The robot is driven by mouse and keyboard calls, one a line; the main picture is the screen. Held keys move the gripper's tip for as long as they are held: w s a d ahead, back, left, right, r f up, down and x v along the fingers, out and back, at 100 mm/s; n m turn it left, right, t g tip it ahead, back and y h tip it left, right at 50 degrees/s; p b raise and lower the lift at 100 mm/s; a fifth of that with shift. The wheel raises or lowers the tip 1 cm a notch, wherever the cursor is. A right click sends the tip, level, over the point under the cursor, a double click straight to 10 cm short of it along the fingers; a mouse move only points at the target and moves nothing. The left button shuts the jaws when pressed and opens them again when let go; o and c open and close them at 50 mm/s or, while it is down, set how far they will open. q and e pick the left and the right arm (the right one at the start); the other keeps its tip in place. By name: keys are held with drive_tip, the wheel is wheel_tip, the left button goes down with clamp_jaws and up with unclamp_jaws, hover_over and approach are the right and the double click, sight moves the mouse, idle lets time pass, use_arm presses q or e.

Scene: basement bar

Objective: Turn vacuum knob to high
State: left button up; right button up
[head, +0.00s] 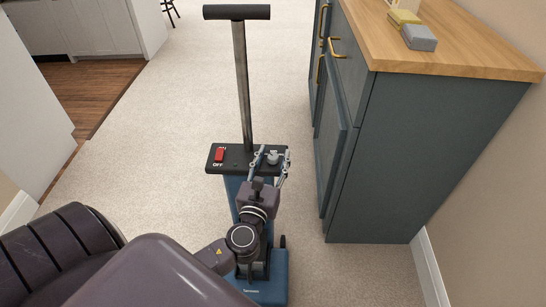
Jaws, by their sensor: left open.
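A blue upright vacuum (274,290) stands on the carpet in front of me, with a tall grey pole and a black T-shaped handle (237,12). Its black control panel (235,153) carries a red switch (219,154) on the left, with "OFF" printed below it. A small grey knob (273,157) sits on the right of the panel. My left gripper (270,160) is open at the knob, with its fingers on either side of it. I cannot tell whether they touch it. The knob's markings are hidden or too small to read. My right gripper is not in view.
A dark blue-grey cabinet (420,155) with a wooden top stands close on the right, a door slightly ajar. A yellow sponge (404,17) and a grey block (419,37) lie on top. Open carpet (150,130) lies left of the vacuum.

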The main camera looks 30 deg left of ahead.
use_arm(q)
drive_tip(key=shift+c, duration=0.2)
clamp_jaws()
